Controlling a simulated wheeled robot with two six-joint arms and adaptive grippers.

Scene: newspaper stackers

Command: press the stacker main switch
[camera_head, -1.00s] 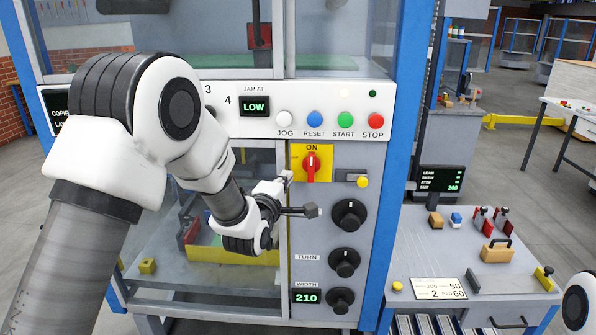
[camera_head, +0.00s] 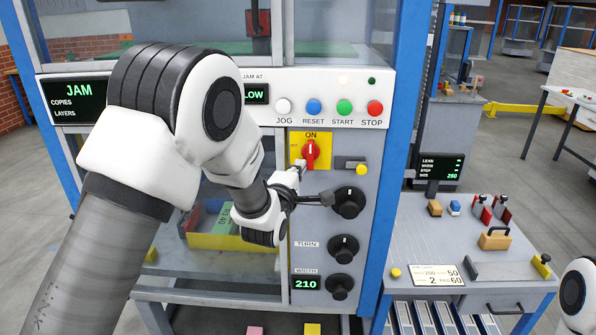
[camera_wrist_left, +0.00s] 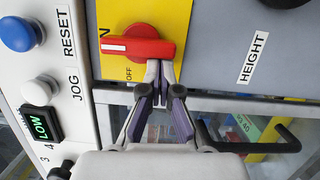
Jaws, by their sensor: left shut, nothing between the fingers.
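The main switch is a red rotary knob (camera_head: 310,152) on a yellow plate (camera_head: 325,140) on the stacker's front panel. Its white-marked handle points up at ON in the head view. In the left wrist view the red knob (camera_wrist_left: 135,48) lies sideways, its white mark toward the left, with OFF printed below. My left gripper (camera_head: 301,166) is shut and empty, just below the knob. In the left wrist view its closed fingertips (camera_wrist_left: 159,66) are at the knob's lower edge; I cannot tell whether they touch it. My right gripper is not in view.
JOG, RESET, START and STOP buttons (camera_head: 375,108) line the white strip above. Black dials (camera_head: 348,202) sit below right of the knob. A side table (camera_head: 420,235) with small items stands at right.

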